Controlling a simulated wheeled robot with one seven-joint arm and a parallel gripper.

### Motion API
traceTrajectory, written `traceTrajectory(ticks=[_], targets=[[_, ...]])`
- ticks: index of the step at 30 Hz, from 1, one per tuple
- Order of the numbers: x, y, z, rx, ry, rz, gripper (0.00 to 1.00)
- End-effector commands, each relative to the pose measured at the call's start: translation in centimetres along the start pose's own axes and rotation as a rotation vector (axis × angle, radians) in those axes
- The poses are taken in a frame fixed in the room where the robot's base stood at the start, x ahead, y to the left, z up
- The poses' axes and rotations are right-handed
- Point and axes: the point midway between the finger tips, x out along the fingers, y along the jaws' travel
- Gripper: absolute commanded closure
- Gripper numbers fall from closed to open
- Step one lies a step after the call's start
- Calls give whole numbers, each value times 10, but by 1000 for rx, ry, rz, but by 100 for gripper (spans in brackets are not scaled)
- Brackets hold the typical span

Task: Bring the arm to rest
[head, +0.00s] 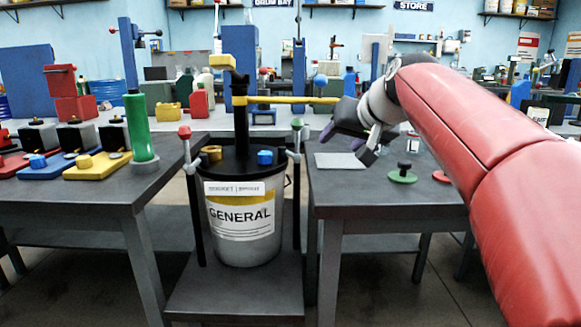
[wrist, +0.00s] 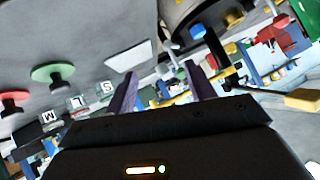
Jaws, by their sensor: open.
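My red arm (head: 480,145) reaches in from the right in the head view. My gripper (head: 347,145) hangs over the right-hand table, beside the drum labelled GENERAL (head: 243,228). Its two purple-tipped fingers are apart, with nothing between them. In the wrist view my gripper (wrist: 162,75) also shows spread and empty, with the drum (wrist: 190,15) beyond it at the top.
The right table (head: 345,190) holds a pale plate (head: 338,160), a green knobbed disc (head: 403,174) and a red one (head: 441,176). A green bottle (head: 140,125) stands on the left table. A yellow bar (head: 295,100) extends right from the drum's pump.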

Motion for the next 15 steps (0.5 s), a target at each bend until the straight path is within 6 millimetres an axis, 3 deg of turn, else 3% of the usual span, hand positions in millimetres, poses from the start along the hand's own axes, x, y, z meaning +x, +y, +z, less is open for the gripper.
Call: traceTrajectory(ticks=[8,11,14,15], targets=[[-19,9,62,1,-71,64,46],[-28,14,96,1,-109,97,46],[-39,22,144,-3,-158,138,46],[-45,26,168,-5,-181,159,46]])
